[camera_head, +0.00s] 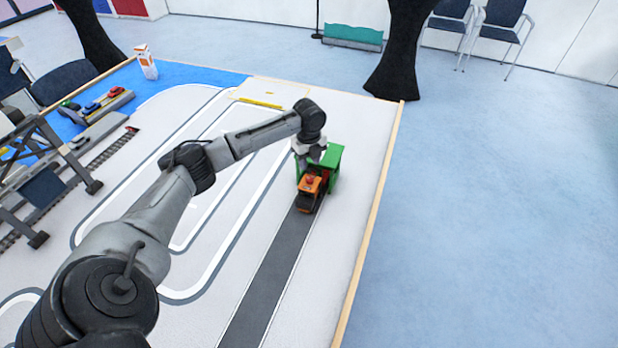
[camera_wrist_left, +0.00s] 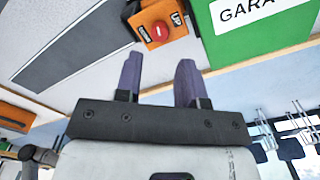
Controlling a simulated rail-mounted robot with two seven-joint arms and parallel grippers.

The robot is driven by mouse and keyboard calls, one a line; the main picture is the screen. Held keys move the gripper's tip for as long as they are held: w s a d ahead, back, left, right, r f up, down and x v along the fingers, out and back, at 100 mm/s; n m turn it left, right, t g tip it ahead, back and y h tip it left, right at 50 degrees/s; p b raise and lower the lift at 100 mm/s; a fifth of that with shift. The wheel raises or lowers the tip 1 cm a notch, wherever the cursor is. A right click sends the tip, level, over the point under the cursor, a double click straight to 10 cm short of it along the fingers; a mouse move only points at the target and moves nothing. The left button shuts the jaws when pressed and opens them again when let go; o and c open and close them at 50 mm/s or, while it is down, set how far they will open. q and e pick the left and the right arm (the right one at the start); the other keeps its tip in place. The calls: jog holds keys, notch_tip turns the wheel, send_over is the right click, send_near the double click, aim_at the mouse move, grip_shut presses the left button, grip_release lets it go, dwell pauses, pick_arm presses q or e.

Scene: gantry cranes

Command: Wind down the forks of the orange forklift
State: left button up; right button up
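The orange forklift (camera_head: 308,199) is small and dark-edged in the head view, at the far end of the grey road strip, in front of a green box. The wrist view shows an orange box (camera_wrist_left: 160,25) with a red round knob (camera_wrist_left: 159,31) and the word UP beside it. I cannot tell how this box joins the forklift, and no forks can be made out. My left gripper (camera_wrist_left: 158,82) is open and empty, its two dark fingers apart and pointing towards the orange box. In the head view it is above the forklift. My right gripper is not in view.
The green garage (camera_head: 334,158), lettered GARA in the wrist view (camera_wrist_left: 255,25), stands right beside the orange box. The table's wooden edge (camera_head: 372,215) is close on the right. A grey crane frame (camera_head: 45,165) and rail track stand at the left. The road strip (camera_head: 270,275) is clear.

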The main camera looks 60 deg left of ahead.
aim_at(309, 177)
pick_arm(q)
notch_tip(309, 177, down, 6)
jog(key=shift+r+b, duration=0.2)
jog(key=shift+b, duration=0.25)
jog(key=shift+f, duration=0.95)
jog(key=shift+c, duration=0.5)
